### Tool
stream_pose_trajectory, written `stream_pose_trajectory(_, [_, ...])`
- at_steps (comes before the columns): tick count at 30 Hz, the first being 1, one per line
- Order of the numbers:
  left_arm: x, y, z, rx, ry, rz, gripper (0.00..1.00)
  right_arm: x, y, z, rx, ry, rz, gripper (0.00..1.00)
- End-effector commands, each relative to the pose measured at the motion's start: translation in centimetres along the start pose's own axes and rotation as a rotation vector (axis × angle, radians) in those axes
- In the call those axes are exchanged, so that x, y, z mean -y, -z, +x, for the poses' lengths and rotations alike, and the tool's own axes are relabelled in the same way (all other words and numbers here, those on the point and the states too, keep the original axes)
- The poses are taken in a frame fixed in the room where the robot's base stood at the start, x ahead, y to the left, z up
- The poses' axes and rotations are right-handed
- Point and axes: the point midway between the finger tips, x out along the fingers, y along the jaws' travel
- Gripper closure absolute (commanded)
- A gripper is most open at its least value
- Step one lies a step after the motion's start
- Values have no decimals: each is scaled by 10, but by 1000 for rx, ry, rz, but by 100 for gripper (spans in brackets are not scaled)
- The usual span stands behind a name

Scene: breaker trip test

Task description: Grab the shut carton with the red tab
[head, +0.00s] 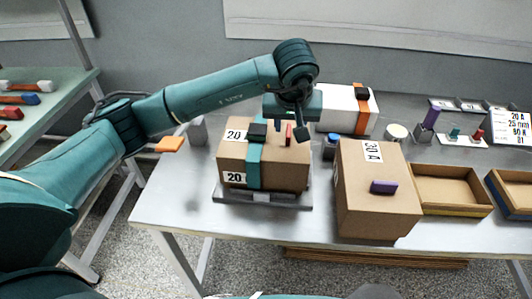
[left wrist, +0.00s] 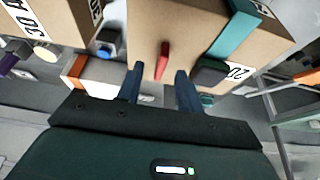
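The shut brown carton (head: 285,178) marked 20 sits on a grey stand on the bench, with a teal strap (head: 254,166) and dark buckle around it. Its red tab (head: 289,134) stands up from the top. In the left wrist view the carton (left wrist: 190,25) fills the upper middle, and the red tab (left wrist: 162,61) shows between and just beyond the fingertips. My left gripper (head: 288,122) is over the carton's top; in the left wrist view its fingers (left wrist: 160,78) are apart with nothing held. Contact with the tab is not visible. My right gripper is not in view.
A larger carton (head: 368,205) marked 30 A with a purple tab (head: 383,187) stands close right. A white box (head: 340,112) with an orange strap is behind. A blue-capped jar (head: 330,146) stands between the cartons. Open trays (head: 452,208) are at right. Bench left of the stand is clear.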

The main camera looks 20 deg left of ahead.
Motion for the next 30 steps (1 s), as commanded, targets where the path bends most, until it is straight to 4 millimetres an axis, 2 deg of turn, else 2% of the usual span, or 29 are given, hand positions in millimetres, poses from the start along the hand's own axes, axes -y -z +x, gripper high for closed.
stream_pose_trajectory(2, [3, 3, 12, 6, 3, -3, 64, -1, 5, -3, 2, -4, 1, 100])
stream_pose_trajectory(6, [2, 3, 29, 3, -1, -1, 64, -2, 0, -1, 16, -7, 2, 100])
stream_pose_trajectory(15, [2, 4, 34, 1, -2, 0, 64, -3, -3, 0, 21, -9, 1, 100])
stream_pose_trajectory(28, [2, 4, 34, 1, -1, 0, 99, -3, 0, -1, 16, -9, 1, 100])
stream_pose_trajectory(30, [2, 4, 34, 1, -1, 0, 100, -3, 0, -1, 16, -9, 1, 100])
